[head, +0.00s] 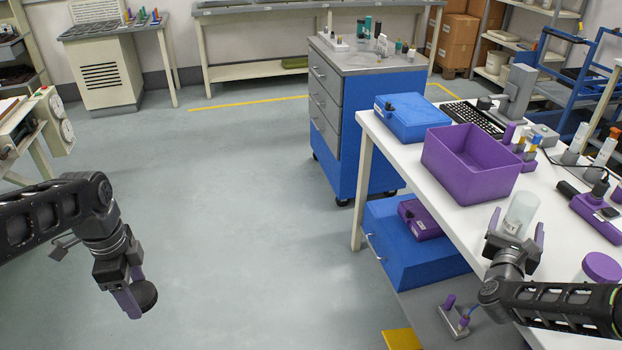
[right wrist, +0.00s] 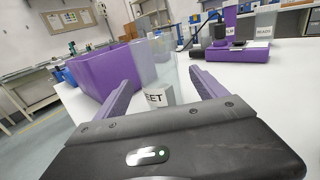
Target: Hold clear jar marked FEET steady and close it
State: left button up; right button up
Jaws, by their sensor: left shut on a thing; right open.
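The clear jar (head: 520,212) stands upright on the white table near its front edge. In the right wrist view the jar (right wrist: 158,72) shows a label partly hidden by my gripper, with "EET" readable. No lid shows on it. My right gripper (head: 518,224) is open, its purple fingers on either side of the jar; I cannot tell whether they touch it. My left gripper (head: 132,292) is shut on a dark round lid-like thing (head: 145,296) and hangs over the floor, well left of the table.
A purple bin (head: 470,165) stands just behind the jar. A purple-lidded container (head: 601,268) stands right of my right gripper. Purple devices (head: 597,212) and a keyboard (head: 474,117) are further along the white table (head: 400,160). The floor in the middle is clear.

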jog(key=shift+w+d, duration=0.15)
jog(key=shift+w, duration=0.1)
pick_arm(q)
jog(key=shift+r, duration=0.1)
jog(key=shift+r+p, duration=0.55)
jog(key=shift+p, duration=0.05)
pick_arm(e)
jog(key=x, duration=0.5)
jog(key=shift+w+r, duration=0.15)
jog(key=c, duration=1.5)
jog(key=shift+r, duration=0.1)
pick_arm(q)
jog(key=shift+f, duration=0.25)
pick_arm(e)
notch_tip(320, 180, up, 10)
jog(key=shift+f, duration=0.1)
